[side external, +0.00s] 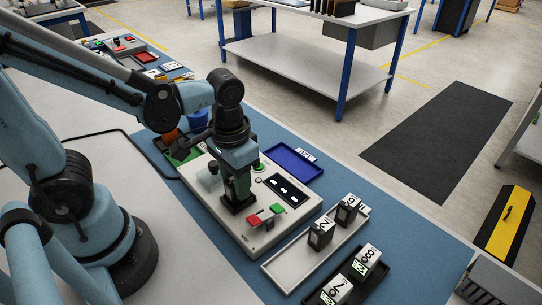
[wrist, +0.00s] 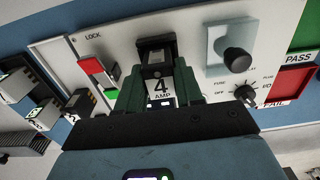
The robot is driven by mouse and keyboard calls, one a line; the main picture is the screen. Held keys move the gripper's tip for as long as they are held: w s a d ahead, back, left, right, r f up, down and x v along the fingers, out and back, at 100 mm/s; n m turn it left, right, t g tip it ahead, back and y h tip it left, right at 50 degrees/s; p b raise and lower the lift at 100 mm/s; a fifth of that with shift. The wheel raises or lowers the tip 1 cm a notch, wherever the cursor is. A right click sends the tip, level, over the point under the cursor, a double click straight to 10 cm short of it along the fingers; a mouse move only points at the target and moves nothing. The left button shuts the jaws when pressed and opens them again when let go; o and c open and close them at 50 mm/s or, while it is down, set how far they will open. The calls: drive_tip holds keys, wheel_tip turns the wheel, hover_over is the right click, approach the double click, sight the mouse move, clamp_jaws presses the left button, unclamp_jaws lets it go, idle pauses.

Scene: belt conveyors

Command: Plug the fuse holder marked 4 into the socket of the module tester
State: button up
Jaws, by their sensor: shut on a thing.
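My gripper (side external: 238,196) is shut on the fuse holder marked 4 (wrist: 160,85), whose white label reads "4 AMP" in the wrist view. Its green fingers clasp the holder from both sides. The module tester (side external: 285,222) is a pale box, and its panel also shows in the wrist view (wrist: 200,60). The gripper points down at the panel, with the holder's dark end at the dark socket area (wrist: 155,42). I cannot tell how deep the holder sits, as the fingers and holder hide the socket. In the side view the gripper hides the holder.
A red and green lock switch (wrist: 97,75) and a black knob (wrist: 238,60) flank the gripper closely. A pale tray (side external: 285,268) and a black tray (side external: 372,280) hold other numbered holders. A blue tray (side external: 290,162) lies behind the tester.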

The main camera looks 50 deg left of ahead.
drive_tip(key=shift+f, duration=0.1)
drive_tip(key=o, duration=1.1)
drive_tip(key=shift+o, duration=0.3)
drive_tip(key=o, duration=0.4)
drive_tip(key=shift+r, duration=3.75)
